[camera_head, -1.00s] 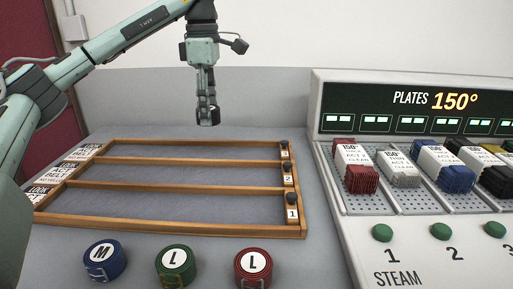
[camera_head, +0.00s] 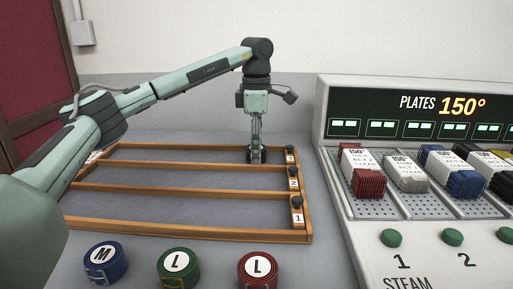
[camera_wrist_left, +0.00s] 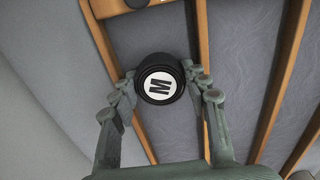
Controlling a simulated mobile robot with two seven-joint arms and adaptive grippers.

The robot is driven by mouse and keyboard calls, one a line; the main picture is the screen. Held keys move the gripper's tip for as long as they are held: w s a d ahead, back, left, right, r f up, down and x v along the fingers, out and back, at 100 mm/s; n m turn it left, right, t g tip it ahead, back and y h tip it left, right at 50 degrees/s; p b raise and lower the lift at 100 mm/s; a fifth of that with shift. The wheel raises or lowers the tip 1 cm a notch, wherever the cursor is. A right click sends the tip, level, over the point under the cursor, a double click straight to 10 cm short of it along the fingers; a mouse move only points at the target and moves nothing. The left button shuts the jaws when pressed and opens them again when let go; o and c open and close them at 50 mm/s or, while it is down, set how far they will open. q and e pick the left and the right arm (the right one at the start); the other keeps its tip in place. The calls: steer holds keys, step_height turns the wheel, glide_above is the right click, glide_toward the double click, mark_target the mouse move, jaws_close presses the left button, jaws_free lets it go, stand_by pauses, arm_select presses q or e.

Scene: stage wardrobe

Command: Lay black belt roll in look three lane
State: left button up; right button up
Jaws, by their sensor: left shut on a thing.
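My left gripper (camera_head: 256,148) points down at the right end of the farthest lane of the wooden rack. It is shut on the black belt roll (camera_head: 257,157), which is small and dark in the head view. The farthest lane (camera_head: 200,155) ends at a dark knob (camera_head: 290,150); the other lanes end at labels 2 and 1. Whether the roll touches the lane floor cannot be told.
Blue (camera_head: 105,262), green (camera_head: 178,266) and red (camera_head: 257,270) belt rolls stand in front of the rack (camera_head: 200,233). A steam console (camera_head: 345,200) with coloured packs stands at the right. The two nearer lanes are empty where visible.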

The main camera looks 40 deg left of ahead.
steer(key=shift+s+f, duration=0.1)
arm_select(q)
steer(key=o, duration=0.8)
steer(key=shift+f, duration=0.1)
steer(key=shift+o, duration=0.7)
arm_select(e)
steer(key=shift+r, duration=0.2)
arm_select(q)
step_height(320, 180, up, 8)
steer(key=shift+r, duration=0.25)
steer(key=shift+r+p, duration=0.8)
steer(key=shift+r, duration=1.15)
arm_select(e)
steer(key=shift+s+f, duration=0.15)
steer(key=shift+f, duration=1.65)
